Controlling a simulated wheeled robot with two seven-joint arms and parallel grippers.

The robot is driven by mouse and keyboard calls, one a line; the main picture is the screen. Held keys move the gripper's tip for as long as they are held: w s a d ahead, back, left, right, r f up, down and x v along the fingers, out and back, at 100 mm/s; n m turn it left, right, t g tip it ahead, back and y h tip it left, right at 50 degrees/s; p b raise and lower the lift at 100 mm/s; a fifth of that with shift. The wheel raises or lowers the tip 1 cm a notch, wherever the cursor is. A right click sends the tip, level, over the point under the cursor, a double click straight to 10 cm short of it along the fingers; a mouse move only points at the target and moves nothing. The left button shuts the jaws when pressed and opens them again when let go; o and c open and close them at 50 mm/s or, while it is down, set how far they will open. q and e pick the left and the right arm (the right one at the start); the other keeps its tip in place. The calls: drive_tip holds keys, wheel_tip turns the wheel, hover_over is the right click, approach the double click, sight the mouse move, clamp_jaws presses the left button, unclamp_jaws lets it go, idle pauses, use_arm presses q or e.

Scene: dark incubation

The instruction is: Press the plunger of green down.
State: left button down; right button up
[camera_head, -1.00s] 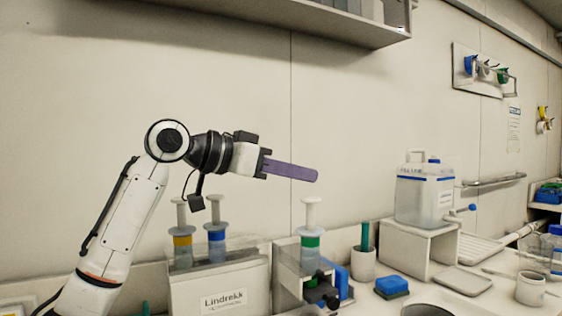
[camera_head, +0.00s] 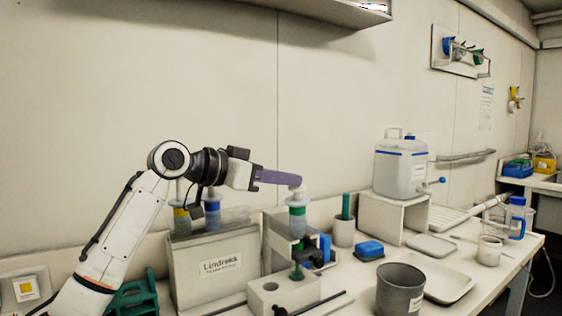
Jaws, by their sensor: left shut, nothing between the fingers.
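The green-banded syringe (camera_head: 297,212) stands upright in the holder right of the Lindrekk box. Its white plunger top shows right below my left gripper's fingertips, and only a short length shows above the barrel. My left gripper (camera_head: 298,181) is shut and empty, its purple fingers pointing right and slightly down. The fingertips overlap the plunger top and appear to touch it. They hide part of it. Two other syringes, one yellow-banded (camera_head: 181,220) and one blue-banded (camera_head: 212,211), stand to the left beneath my arm. My right gripper is not in view.
The Lindrekk box (camera_head: 205,272) stands left of the holder. To the right are a white cup with a green stick (camera_head: 343,231), a blue block (camera_head: 369,249), a grey beaker (camera_head: 400,291) and a water canister on a stand (camera_head: 400,168).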

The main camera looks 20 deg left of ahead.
sight(288, 201)
use_arm(q)
drive_tip(key=shift+f, duration=0.4)
drive_tip(key=shift+w+f, duration=0.2)
drive_tip(key=shift+w, duration=0.1)
drive_tip(key=shift+r, duration=0.25)
wheel_tip(288, 201, up, 5)
drive_tip(key=p, duration=0.5)
drive_tip(key=f+b+v, duration=0.1)
drive_tip(key=b+v, duration=0.1)
drive_tip(key=v, duration=0.7)
drive_tip(key=shift+s+a, duration=0.25)
drive_tip(key=shift+s, duration=0.15)
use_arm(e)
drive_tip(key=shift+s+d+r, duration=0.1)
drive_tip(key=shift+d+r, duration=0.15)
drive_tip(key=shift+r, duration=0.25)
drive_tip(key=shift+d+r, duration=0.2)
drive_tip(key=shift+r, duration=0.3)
